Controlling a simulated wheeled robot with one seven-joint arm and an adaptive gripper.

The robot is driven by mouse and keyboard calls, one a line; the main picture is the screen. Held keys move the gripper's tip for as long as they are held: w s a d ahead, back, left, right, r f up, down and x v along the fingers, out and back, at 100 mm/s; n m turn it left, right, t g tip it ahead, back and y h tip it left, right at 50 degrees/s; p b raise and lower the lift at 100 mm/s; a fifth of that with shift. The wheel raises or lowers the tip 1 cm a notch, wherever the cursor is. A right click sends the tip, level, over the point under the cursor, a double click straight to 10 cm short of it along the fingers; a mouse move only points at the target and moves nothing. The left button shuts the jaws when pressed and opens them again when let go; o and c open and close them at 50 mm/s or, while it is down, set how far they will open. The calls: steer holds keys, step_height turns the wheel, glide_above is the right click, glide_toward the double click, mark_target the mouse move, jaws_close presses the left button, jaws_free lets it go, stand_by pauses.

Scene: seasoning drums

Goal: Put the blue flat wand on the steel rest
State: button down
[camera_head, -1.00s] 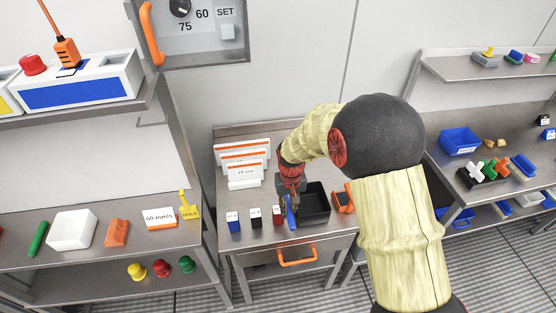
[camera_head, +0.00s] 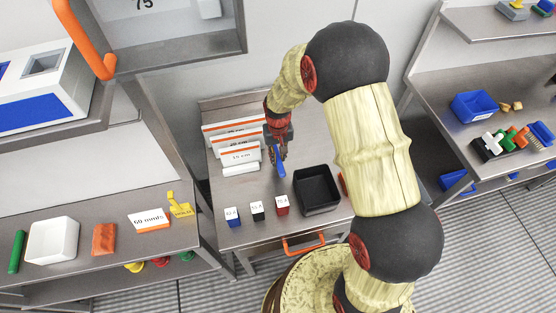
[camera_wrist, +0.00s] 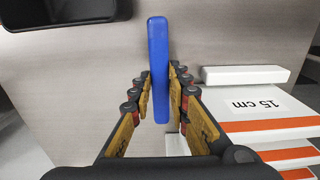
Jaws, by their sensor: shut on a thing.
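The blue flat wand (camera_head: 280,166) is between the fingers of my gripper (camera_head: 278,154), over the middle table. In the wrist view the wand (camera_wrist: 158,45) stands lengthwise between the two fingers of my gripper (camera_wrist: 160,92), which are shut on it. It appears raised above the bare metal table top (camera_wrist: 225,35); the exact gap cannot be told. The white plates with orange stripes, one labelled 15 cm (camera_head: 240,156), stand just left of the gripper; they also show in the wrist view (camera_wrist: 245,104). I cannot pick out a steel rest.
A black tray (camera_head: 300,182) lies right of the wand. Several small labelled blocks, white-topped, including a red one (camera_head: 282,205), stand along the table's front. A shelf with a white bin (camera_head: 52,240) is at left; a bench with a blue bin (camera_head: 473,106) is at right.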

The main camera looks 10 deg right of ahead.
mark_target(278, 158)
steer(key=shift+f, duration=2.05)
steer(key=shift+s, duration=0.1)
steer(key=shift+f+b, duration=0.15)
steer(key=shift+b, duration=0.15)
steer(key=c, duration=1.7)
jaws_free()
